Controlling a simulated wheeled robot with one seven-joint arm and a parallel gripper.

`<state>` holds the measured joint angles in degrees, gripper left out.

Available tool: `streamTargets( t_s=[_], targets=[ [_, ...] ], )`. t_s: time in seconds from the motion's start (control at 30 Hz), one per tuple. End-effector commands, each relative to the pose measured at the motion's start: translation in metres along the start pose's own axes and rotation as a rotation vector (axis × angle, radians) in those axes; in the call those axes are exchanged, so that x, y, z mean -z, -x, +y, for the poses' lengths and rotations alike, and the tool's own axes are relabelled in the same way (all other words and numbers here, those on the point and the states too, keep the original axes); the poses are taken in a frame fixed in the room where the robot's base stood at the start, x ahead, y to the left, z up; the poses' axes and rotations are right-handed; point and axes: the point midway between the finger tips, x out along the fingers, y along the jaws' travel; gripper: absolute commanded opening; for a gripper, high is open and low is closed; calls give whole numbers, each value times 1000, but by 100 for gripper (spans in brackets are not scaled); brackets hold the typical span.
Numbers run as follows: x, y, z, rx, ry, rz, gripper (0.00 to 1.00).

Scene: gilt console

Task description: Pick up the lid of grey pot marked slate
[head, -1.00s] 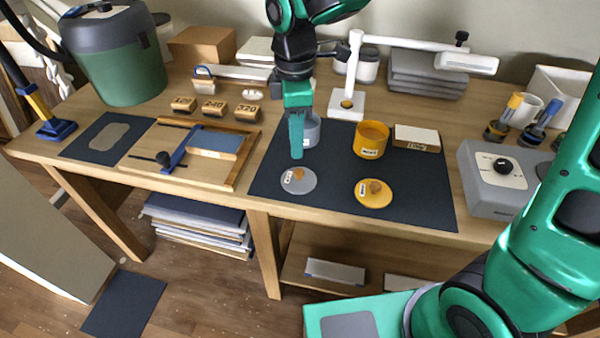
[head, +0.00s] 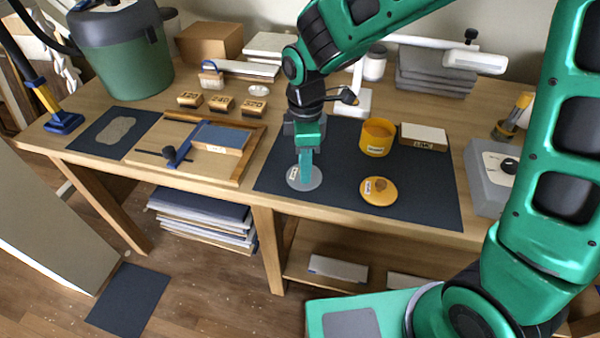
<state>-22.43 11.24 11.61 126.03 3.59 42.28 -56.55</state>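The grey lid (head: 296,183) lies flat on the dark mat (head: 335,194), with a pale label; its knob is hidden behind my gripper. My gripper (head: 305,180) points straight down over this lid, its fingertips at the lid's middle. The fingers overlap in this view, so I cannot tell whether they are open or closed on the knob. The grey pot is hidden behind my gripper and wrist. The yellow pot (head: 377,139) stands open to the right, and its yellow lid (head: 378,191) with a brown knob lies in front of it.
A white-topped wooden block (head: 424,135) stands right of the yellow pot. A wooden board with a blue block (head: 218,138) lies to the left. A grey device with a dial (head: 488,180) stands at the right. Bare mat lies between the two lids.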

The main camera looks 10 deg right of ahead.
Motion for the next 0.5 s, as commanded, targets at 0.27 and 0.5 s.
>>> streamTargets(
  t_s=[0.27, 0.5],
  targets=[
    [0, 0, 0, 0, 0, 0, 0],
    [0, 1, 0, 0, 0, 0, 0]
  ],
)
